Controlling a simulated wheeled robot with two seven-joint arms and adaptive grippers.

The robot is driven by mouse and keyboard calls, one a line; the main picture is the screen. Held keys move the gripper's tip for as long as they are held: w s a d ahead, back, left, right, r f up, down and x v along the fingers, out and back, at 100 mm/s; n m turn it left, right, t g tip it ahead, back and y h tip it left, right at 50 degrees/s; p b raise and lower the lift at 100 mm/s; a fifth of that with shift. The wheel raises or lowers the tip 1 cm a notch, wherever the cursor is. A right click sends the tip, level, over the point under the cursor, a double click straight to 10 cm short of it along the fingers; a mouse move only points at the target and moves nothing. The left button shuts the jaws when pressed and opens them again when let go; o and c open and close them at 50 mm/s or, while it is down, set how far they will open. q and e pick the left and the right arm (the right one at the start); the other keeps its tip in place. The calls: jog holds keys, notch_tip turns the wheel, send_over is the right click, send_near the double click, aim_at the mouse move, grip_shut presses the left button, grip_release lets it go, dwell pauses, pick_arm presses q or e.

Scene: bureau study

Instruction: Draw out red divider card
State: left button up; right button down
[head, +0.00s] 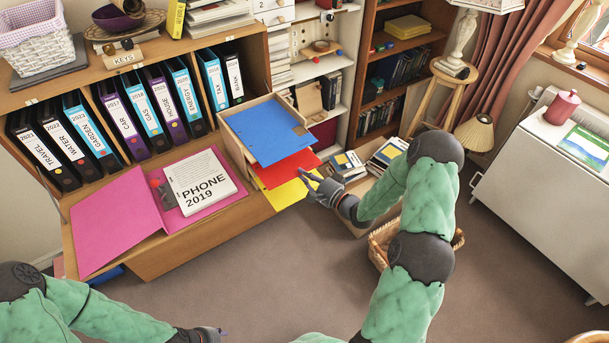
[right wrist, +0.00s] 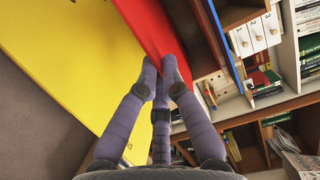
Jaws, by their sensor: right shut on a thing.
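The red divider card (head: 286,170) sticks out of a wooden file box (head: 236,128) on the desk, between a blue card (head: 268,130) above it and a yellow card (head: 281,192) below it. My right gripper (head: 313,181) is at the card's front right edge. In the right wrist view the fingertips (right wrist: 161,70) are closed on the edge of the red card (right wrist: 146,25), with the yellow card (right wrist: 65,50) beside it. The card's back part is hidden in the box. My left gripper (head: 208,334) is low in the head view, mostly cut off; its fingers are unclear.
A pink folder (head: 112,222) and a PHONE 2019 pad (head: 199,181) lie left of the box. Labelled binders (head: 118,117) stand behind them. A carton of books (head: 347,164) and a wicker basket (head: 379,246) are near my right arm. Open floor lies in front of the desk.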

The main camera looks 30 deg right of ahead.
jog(key=shift+r, duration=0.25)
jog(key=shift+s, duration=0.15)
